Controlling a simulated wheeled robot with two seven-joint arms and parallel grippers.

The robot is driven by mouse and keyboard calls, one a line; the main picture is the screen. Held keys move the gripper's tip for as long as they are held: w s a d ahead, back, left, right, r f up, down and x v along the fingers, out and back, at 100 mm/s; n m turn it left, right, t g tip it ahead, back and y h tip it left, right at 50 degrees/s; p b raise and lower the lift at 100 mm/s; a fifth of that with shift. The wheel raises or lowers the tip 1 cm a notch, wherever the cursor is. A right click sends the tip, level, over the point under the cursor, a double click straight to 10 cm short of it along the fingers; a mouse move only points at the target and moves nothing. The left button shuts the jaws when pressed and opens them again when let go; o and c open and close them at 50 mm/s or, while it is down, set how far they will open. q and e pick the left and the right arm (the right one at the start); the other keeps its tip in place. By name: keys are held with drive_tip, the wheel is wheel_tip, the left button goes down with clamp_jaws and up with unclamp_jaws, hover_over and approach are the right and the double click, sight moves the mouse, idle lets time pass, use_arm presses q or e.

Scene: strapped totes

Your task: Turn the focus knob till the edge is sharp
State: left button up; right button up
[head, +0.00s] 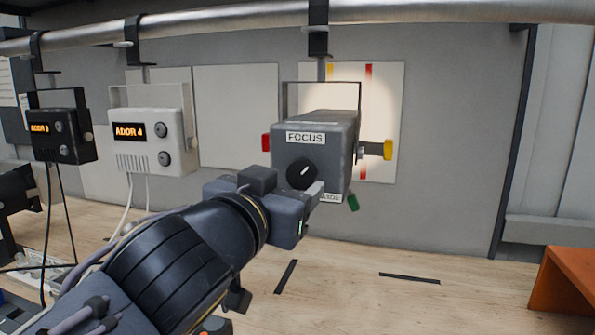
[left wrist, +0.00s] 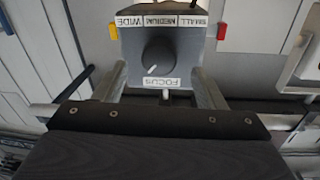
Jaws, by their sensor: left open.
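A dark grey spotlight (head: 340,130) hangs from the overhead pipe, with a FOCUS label (head: 305,138) above a round black focus knob (head: 301,173). The knob's white pointer mark slants up to the right. My left gripper (head: 312,193) is open just in front of the knob and hides part of the lower label. In the left wrist view the knob (left wrist: 159,54) lies between the two finger lines, beyond the fingertips, with no visible contact. A pale light patch (head: 383,110) falls on the white board behind; its edge looks soft. My right gripper is not in view.
A red tab (head: 266,142), a yellow knob (head: 388,149) and a green tab (head: 353,202) stick out around the spotlight. A white ADDR box (head: 155,140) and a black display box (head: 60,135) hang to the left. An orange block (head: 565,285) stands at right.

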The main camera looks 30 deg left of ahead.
sight(298, 176)
use_arm(q)
drive_tip(key=w, duration=0.4)
drive_tip(key=shift+a, duration=0.3)
drive_tip(key=c, duration=1)
drive_tip(key=shift+o, duration=0.2)
drive_tip(key=shift+m+b, duration=0.4)
drive_tip(key=shift+m, duration=1.6)
drive_tip(key=o, duration=1)
drive_tip(key=shift+c, duration=0.2)
